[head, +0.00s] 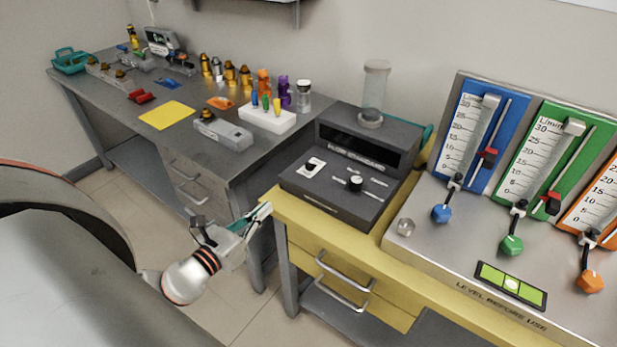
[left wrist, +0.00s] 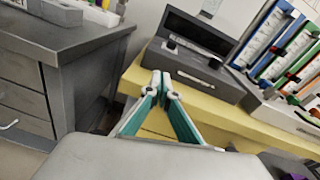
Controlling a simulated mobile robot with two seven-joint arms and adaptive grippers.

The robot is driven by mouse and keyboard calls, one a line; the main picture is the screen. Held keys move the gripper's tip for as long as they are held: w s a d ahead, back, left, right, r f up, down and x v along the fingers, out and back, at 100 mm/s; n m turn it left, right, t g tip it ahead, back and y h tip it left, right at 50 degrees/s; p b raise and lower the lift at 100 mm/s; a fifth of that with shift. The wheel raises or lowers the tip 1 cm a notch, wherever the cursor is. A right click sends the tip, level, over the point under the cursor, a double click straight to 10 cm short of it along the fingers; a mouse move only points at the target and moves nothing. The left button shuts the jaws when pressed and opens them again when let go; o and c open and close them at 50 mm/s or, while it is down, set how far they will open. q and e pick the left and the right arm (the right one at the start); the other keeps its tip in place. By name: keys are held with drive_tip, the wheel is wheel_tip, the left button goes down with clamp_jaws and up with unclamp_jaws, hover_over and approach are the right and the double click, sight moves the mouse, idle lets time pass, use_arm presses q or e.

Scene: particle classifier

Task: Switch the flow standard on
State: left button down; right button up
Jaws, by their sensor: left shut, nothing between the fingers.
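The flow standard (head: 335,205) is a dark grey box on the yellow bench, with a black display window and a clear glass cylinder (head: 374,92) on top. Its sloped front panel carries a white rocker switch (head: 312,167) at the left and a black knob (head: 355,183). The flow standard also shows in the left wrist view (left wrist: 205,72), beyond the fingers. My left gripper (head: 266,210) is shut and empty, in front of the yellow bench's left corner, below and left of the box. Its teal fingers meet in the left wrist view (left wrist: 161,78). My right gripper is not in view.
Blue, green and orange flow meters (head: 530,150) stand on a metal base right of the box, with coloured knobs and a green level. A grey bench (head: 215,160) at left holds bottles, a white rack (head: 267,119) and a yellow sheet. Drawer handles (head: 343,275) protrude below the yellow top.

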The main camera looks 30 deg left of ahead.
use_arm(q)
drive_tip(key=r+m, duration=0.1)
drive_tip(key=d+r+m, duration=0.1)
drive_tip(key=shift+w+r+m+t+h, duration=0.2)
drive_tip(key=shift+r+m+t+h, duration=0.1)
drive_tip(key=shift+r+m+t, duration=0.1)
drive_tip(key=shift+a, duration=0.1)
drive_tip(key=p, duration=0.1)
approach(307, 167)
drive_tip(key=w, duration=0.5)
drive_tip(key=shift+w+d+r, duration=0.15)
drive_tip(key=shift+w+d, duration=0.05)
drive_tip(key=shift+d, duration=0.05)
drive_tip(key=shift+w, duration=0.7)
drive_tip(key=shift+w+d, duration=0.15)
drive_tip(key=shift+w, duration=1.25)
